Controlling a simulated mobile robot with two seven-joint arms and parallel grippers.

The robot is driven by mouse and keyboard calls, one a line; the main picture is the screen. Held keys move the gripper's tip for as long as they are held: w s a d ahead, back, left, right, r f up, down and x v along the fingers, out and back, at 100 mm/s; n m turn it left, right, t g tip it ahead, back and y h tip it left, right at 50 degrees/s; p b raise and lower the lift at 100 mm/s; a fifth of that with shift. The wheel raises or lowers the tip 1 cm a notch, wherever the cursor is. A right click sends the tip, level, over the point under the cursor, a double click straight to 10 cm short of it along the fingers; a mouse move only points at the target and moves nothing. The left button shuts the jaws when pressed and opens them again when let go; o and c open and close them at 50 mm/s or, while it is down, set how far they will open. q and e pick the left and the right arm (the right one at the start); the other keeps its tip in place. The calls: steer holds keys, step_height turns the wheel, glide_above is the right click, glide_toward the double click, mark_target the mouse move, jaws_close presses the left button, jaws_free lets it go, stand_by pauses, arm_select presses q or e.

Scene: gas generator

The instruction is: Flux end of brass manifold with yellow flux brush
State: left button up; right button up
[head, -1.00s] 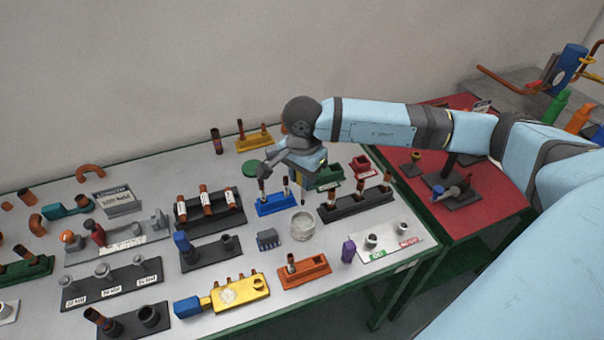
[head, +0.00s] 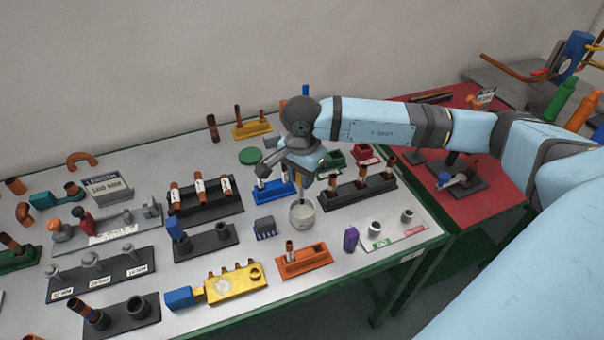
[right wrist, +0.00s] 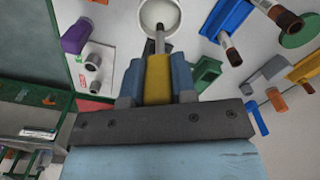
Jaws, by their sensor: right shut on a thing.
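My right gripper (head: 305,176) is shut on the yellow flux brush (right wrist: 158,82) and holds it with the shaft pointing down. The brush's yellow handle sits between the blue fingers in the right wrist view. Its tip is at the mouth of a round whitish pot (head: 302,215), which also shows in the right wrist view (right wrist: 145,22). I cannot tell whether the tip is inside it. The gold-coloured brass manifold (head: 236,286), with several short ports, lies on the grey table toward the front edge. A blue block (head: 180,298) is at its left end. My left gripper is not in view.
An orange fixture (head: 304,262) stands in front of the pot, with a purple block (head: 351,239) to its right. A dark rack of copper tubes (head: 358,191) and a blue fixture (head: 273,190) stand close to the gripper. A red table (head: 480,215) adjoins on the right.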

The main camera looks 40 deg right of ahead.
mark_target(302, 197)
stand_by(0.3)
steer(key=shift+b, duration=0.6)
stand_by(0.6)
steer(key=shift+f, duration=0.2)
stand_by(0.4)
steer(key=shift+f+b, duration=1)
steer(key=shift+b, duration=0.1)
steer(key=shift+f+b, duration=0.7)
steer(key=shift+f, duration=0.1)
steer(key=shift+r, duration=0.1)
